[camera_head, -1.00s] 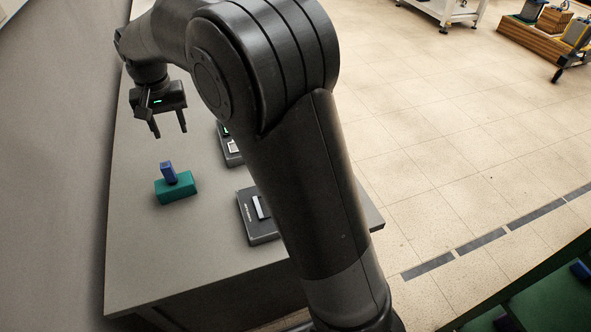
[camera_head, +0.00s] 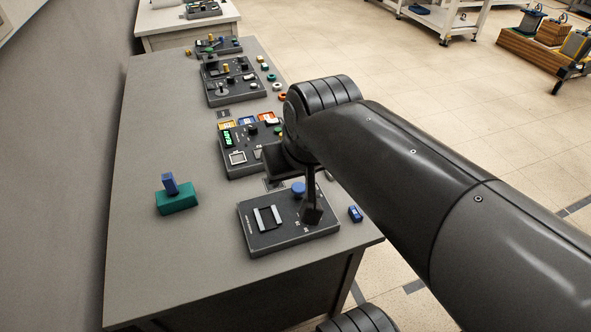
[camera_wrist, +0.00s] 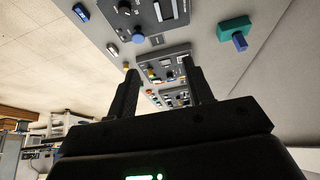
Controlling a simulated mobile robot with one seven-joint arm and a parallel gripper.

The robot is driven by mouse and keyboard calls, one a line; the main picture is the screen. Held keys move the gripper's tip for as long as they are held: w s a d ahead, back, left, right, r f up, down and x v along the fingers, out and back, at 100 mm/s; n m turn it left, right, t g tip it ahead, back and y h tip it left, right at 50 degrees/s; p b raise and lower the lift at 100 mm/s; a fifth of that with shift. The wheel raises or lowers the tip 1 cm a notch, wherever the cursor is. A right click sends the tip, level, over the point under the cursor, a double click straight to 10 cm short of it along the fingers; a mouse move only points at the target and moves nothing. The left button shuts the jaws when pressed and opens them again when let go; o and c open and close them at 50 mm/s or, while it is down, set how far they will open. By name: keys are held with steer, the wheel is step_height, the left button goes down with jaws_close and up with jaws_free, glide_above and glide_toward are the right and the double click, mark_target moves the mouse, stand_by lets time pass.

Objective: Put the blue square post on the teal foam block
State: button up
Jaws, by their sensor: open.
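The blue square post (camera_head: 170,183) stands upright on top of the teal foam block (camera_head: 177,203) on the left part of the grey table in the head view. In the wrist view the post (camera_wrist: 240,42) and the teal block (camera_wrist: 233,28) show at the upper right, the post against the block. My gripper (camera_head: 312,215) is over the front right control panel, well to the right of the post and block. In the wrist view its two fingers (camera_wrist: 165,85) are spread apart with nothing between them.
The front control panel (camera_head: 262,240) has a blue round button (camera_head: 298,188). A small blue object (camera_head: 355,213) lies at the table's right edge. More panels (camera_head: 230,85) line the table's right side.

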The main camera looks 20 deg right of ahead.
steer(key=shift+s+d+f, duration=0.25)
steer(key=shift+s+f, duration=0.15)
steer(key=shift+s, duration=0.3)
steer(key=shift+s+d+f, duration=0.25)
steer(key=shift+s+f, duration=0.1)
steer(key=shift+s, duration=0.35)
